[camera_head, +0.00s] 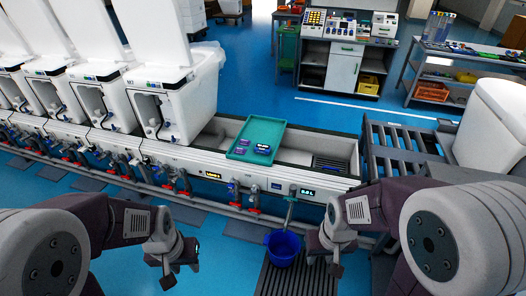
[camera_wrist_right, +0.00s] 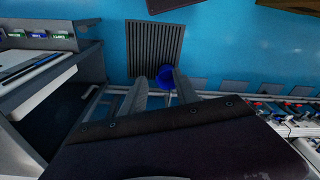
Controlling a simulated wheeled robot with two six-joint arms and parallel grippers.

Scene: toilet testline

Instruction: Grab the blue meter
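A teal tray (camera_head: 268,131) rests across the trough of the test line. In it lies a small blue meter (camera_head: 263,149) with a pale display, near the tray's front right. Two small purple meters, one behind (camera_head: 244,142) and one in front (camera_head: 239,151), lie to its left. My left gripper (camera_head: 178,274) hangs empty in front of the line, left of and well below the tray; its fingers look apart. My right gripper (camera_head: 324,264) hangs open and empty, right of and below the tray. Its parted fingers (camera_wrist_right: 160,92) show in the right wrist view, where no meter is visible.
A blue bucket (camera_head: 283,247) stands on the floor beside my right gripper, near a dark grate (camera_head: 290,280). White toilet units (camera_head: 172,100) line the left. A roller conveyor (camera_head: 405,140) is at right. Benches with instruments (camera_head: 345,55) stand behind. Space above the tray is clear.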

